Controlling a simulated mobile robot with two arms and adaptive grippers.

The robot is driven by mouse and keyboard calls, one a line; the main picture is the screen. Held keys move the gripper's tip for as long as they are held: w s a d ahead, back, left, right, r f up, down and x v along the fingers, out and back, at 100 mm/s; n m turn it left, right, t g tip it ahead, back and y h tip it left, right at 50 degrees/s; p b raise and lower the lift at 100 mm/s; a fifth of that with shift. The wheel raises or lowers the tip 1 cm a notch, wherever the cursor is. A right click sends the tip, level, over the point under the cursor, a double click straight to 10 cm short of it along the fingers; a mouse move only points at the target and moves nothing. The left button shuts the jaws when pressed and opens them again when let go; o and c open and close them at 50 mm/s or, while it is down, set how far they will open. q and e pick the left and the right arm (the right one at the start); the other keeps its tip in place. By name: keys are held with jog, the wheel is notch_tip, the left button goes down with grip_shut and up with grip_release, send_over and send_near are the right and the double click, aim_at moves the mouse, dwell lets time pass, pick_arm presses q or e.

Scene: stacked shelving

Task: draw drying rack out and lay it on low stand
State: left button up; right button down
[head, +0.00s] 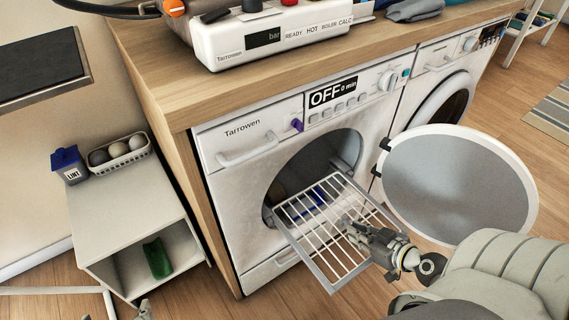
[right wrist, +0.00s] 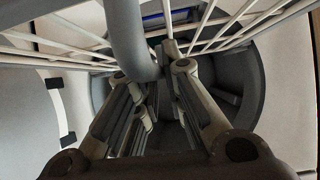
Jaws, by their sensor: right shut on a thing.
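The drying rack (head: 299,250) is a grey frame with white wires. It sticks out of the washer-like dryer's round opening, its inner end still inside the drum. My right gripper (head: 358,234) is shut on the rack near its outer right side. In the right wrist view the rack's grey bar (right wrist: 125,38) runs between the fingers, with white wires beyond. A low white stand (head: 125,212) is at the left; the front of its top is bare.
The dryer's round door (head: 460,185) hangs open to the right, close to my right arm. A wooden counter (head: 155,75) spans above.

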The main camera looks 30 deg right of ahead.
jog(key=shift+s+b, duration=0.4)
jog(key=shift+s, duration=0.2)
jog(key=shift+s+d+b, duration=0.1)
jog(key=shift+s+b, duration=0.3)
jog(key=shift+s, duration=0.2)
jog(key=shift+s+b, duration=0.5)
jog(key=shift+s, duration=0.1)
jog(key=shift+s+d, duration=0.1)
jog(key=shift+s, duration=0.25)
pick_arm(q)
jog(key=w+d+r+t+h, duration=0.1)
jog(key=w+d+r+t, duration=0.1)
jog(key=r, duration=0.5)
jog(key=w+d+r+t+h, duration=0.1)
jog(key=w+r+t, duration=0.3)
jog(key=r+t, duration=0.3)
jog(key=shift+d+h+b, duration=0.35)
jog(key=shift+h+b, duration=0.05)
pick_arm(e)
jog(key=shift+s, duration=0.15)
pick_arm(q)
jog(key=shift+f, duration=0.1)
pick_arm(e)
jog(key=shift+s, duration=0.15)
